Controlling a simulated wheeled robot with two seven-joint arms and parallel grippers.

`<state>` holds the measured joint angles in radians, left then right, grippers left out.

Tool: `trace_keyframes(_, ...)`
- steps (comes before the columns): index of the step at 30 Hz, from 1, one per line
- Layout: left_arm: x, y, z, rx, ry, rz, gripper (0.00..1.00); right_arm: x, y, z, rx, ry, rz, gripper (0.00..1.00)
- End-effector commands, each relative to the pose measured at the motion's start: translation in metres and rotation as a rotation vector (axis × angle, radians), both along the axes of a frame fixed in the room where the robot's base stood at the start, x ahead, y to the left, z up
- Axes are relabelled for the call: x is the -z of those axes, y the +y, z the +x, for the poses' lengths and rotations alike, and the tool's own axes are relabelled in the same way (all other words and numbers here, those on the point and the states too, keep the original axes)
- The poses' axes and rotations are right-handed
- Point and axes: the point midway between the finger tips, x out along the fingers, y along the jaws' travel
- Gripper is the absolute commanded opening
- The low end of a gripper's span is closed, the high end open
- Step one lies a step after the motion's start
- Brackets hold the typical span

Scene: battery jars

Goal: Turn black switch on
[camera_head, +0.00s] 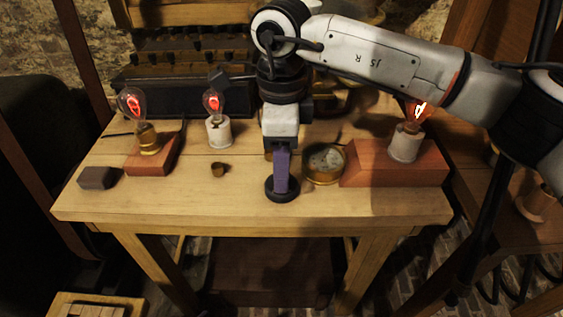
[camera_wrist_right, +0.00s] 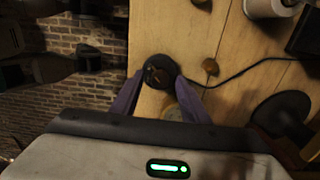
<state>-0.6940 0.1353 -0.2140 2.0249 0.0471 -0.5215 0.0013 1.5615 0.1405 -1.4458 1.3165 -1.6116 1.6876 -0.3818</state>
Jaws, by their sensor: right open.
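The black switch (camera_head: 282,196) is a round black base on the wooden table near its front edge. In the right wrist view the black switch (camera_wrist_right: 157,70) has a small brownish part on top, too dark to tell its position. My right gripper (camera_head: 281,187) points straight down over it, its purple fingers hiding most of its top in the head view. In the wrist view the fingers of my right gripper (camera_wrist_right: 159,80) are apart, one on each side of the switch, with nothing clearly held. Contact cannot be told. My left gripper is not in view.
A brass dial (camera_head: 325,163) stands close right of the switch, beside a red block (camera_head: 385,175). A small brown knob (camera_head: 218,170) and grey block (camera_head: 98,178) lie left. Glowing bulbs (camera_head: 213,102) stand behind. A dark cable (camera_wrist_right: 232,76) leads from the switch.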

Motion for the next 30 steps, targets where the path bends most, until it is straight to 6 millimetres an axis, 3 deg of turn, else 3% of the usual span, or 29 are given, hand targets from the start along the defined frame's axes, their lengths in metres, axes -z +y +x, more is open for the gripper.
trace_keyframes(5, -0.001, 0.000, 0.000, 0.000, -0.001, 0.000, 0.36, -0.017, 0.000, 0.001, 0.000, -0.003, 0.000, 0.41)
trace_keyframes(12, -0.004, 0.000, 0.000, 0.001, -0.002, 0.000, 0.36, -0.066, 0.000, 0.001, 0.001, -0.004, 0.000, 0.41)
trace_keyframes(18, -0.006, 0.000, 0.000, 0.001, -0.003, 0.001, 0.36, -0.094, 0.000, 0.001, 0.001, -0.003, 0.000, 0.41)
trace_keyframes(30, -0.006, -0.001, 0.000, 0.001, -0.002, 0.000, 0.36, -0.103, 0.000, 0.000, 0.000, 0.000, 0.000, 0.41)
